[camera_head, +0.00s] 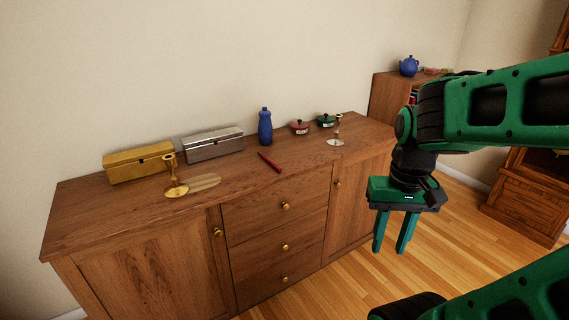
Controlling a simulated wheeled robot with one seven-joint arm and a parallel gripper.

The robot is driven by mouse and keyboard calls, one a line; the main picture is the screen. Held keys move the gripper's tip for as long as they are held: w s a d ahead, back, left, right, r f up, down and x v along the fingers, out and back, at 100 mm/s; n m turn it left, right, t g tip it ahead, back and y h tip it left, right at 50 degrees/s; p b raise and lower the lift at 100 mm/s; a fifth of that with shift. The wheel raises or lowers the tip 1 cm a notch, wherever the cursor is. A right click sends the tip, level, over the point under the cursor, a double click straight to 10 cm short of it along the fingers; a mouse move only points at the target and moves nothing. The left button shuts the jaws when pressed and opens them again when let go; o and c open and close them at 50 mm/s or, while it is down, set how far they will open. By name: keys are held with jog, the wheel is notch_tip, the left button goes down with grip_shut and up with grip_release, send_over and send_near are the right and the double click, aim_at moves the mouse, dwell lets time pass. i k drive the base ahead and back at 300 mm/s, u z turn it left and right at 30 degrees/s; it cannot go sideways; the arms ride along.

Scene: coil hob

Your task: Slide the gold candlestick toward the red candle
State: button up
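A gold candlestick (173,180) stands upright on the left part of the wooden sideboard. A red candle (269,161) lies flat on the top near the middle, to the right of the gold candlestick and apart from it. A second, paler candlestick (337,132) stands near the right end of the top. My gripper (392,248) hangs in the air in front of the sideboard's right end. It points down with its two green fingers apart and nothing between them.
A gold box (138,163), a silver box (212,144), a blue bottle (265,127), a red pot (299,128) and a green pot (326,120) stand along the back of the sideboard (110,213). The top between gold candlestick and red candle looks clear.

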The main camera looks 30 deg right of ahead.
aim_at(176, 190)
jog(key=z, duration=0.4)
jog(key=i, duration=0.25)
jog(key=u, duration=0.05)
jog(key=k, duration=1.05)
jog(key=u, duration=0.8)
jog(key=i, duration=2.1)
jog(key=z, duration=0.3)
